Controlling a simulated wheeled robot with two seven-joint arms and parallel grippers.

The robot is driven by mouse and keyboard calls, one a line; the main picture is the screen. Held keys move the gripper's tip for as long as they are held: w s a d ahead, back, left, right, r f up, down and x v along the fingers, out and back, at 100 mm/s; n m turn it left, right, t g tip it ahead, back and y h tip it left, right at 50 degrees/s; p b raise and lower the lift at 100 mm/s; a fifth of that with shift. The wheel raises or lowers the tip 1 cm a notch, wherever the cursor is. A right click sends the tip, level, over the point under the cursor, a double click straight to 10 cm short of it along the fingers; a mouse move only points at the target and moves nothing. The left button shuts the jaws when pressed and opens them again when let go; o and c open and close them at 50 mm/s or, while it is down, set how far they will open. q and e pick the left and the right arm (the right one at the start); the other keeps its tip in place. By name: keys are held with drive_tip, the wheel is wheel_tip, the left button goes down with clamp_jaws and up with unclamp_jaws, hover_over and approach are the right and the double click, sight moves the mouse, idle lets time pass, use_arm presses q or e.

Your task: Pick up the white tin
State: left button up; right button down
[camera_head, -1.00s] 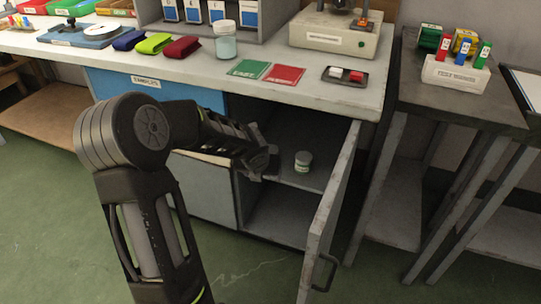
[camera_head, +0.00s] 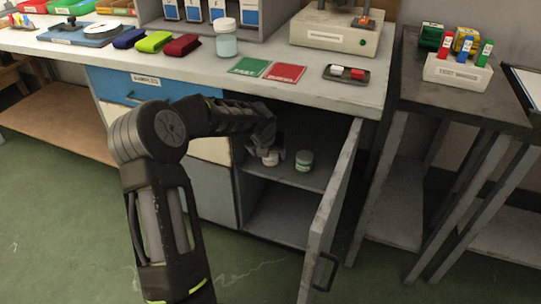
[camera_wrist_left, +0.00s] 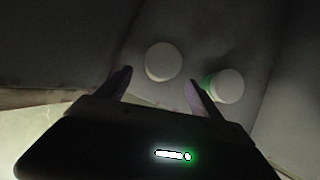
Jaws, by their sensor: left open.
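The white tin (camera_head: 270,160) stands on the shelf inside the open cabinet, partly hidden by my left gripper (camera_head: 267,154). In the left wrist view its round pale lid (camera_wrist_left: 163,62) lies just beyond and between the fingertips of my left gripper (camera_wrist_left: 158,79). The gripper is open, with nothing held. A second tin (camera_head: 304,161) with a greenish body stands just right of the white one. Its pale lid also shows in the left wrist view (camera_wrist_left: 230,86), outside the right finger. My right gripper is not in view.
The open cabinet door (camera_head: 331,215) stands right of the tins, and the blue drawer (camera_head: 150,95) is left of the opening. The worktop (camera_head: 210,75) overhangs the shelf. Free shelf room (camera_head: 300,182) lies in front of the tins.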

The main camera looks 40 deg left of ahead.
use_arm(q)
drive_tip(key=w+f, duration=0.1)
drive_tip(key=w+a+f+b, duration=0.1)
drive_tip(key=w, duration=0.1)
drive_tip(key=shift+a+f, duration=0.25)
drive_tip(key=shift+f, duration=0.15)
drive_tip(key=shift+s, duration=0.1)
drive_tip(key=shift+c, duration=0.4)
drive_tip(key=c, duration=1.4)
drive_tip(key=shift+r, duration=0.15)
drive_tip(key=shift+r, duration=0.45)
drive_tip(key=shift+r+p, duration=0.4)
drive_tip(key=shift+p, duration=0.15)
drive_tip(key=s+d, duration=0.1)
drive_tip(key=s, duration=0.2)
drive_tip(key=s+d, duration=0.1)
drive_tip(key=shift+s+d+p, duration=0.3)
drive_tip(key=shift+s, duration=0.1)
drive_tip(key=s+d, duration=0.6)
drive_tip(key=s, duration=0.5)
drive_tip(key=shift+f, duration=0.2)
